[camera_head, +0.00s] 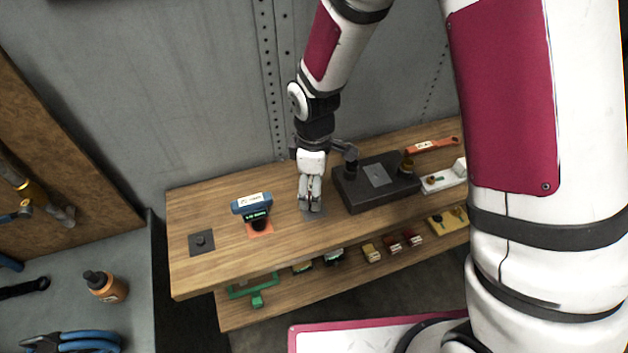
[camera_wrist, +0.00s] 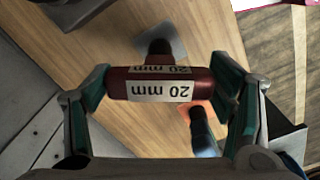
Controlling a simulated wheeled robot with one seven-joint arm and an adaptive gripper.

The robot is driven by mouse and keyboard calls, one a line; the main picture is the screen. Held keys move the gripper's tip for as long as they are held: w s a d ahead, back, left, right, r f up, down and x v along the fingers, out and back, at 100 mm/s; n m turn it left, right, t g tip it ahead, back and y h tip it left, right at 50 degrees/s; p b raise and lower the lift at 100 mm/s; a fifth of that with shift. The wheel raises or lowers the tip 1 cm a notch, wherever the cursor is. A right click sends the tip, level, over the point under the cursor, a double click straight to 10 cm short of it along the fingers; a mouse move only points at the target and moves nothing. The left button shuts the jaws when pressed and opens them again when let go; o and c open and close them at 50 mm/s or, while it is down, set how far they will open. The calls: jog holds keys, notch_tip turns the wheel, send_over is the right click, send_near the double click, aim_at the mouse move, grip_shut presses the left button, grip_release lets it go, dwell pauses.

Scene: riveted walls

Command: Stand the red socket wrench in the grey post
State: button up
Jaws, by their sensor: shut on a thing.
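The red socket wrench (camera_wrist: 160,84) has a thick dark red crossbar with white "20 mm" labels. My gripper (camera_wrist: 162,90) is shut on the two ends of this bar. Its dark shaft (camera_wrist: 157,48) points away from the wrist camera, over a grey plate (camera_wrist: 176,30). I cannot tell whether the shaft's end is in a post. In the head view my gripper (camera_head: 311,206) is low over this grey plate (camera_head: 317,215) and hides most of the wrench. Another grey plate with a short post (camera_head: 201,241) is at the bench's left end, empty.
A blue socket wrench (camera_head: 251,203) stands on an orange plate (camera_head: 261,230), close left of my gripper. A dark box (camera_head: 373,190) stands to the right, with an orange-handled tool (camera_head: 432,145) beyond. A lower shelf (camera_head: 290,302) holds several small items.

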jog(key=shift+f, duration=0.25)
jog(key=shift+f, duration=0.1)
jog(key=o, duration=2)
notch_tip(320, 180, up, 12)
jog(key=s+d+r+m+t, duration=0.1)
jog(key=s+d+r+m, duration=0.3)
jog(key=r, duration=0.3)
jog(key=s+d+r+m+t, duration=0.1)
jog(key=d+r+m+t, duration=0.15)
jog(key=d+r, duration=0.35)
jog(key=s+d+r+m, duration=0.1)
jog(key=s+d+m, duration=0.1)
jog(key=s+m, duration=0.1)
jog(key=s+d+r+m+t+b, duration=0.1)
jog(key=s+d+r+m, duration=0.1)
jog(key=s, duration=0.2)
jog(key=s+d+r+m+t, duration=0.1)
jog(key=s+d+r+m, duration=0.1)
jog(key=s+m, duration=0.1)
jog(key=shift+s+r+m, duration=0.1)
jog(key=shift+s+m, duration=0.25)
jog(key=shift+s, duration=0.05)
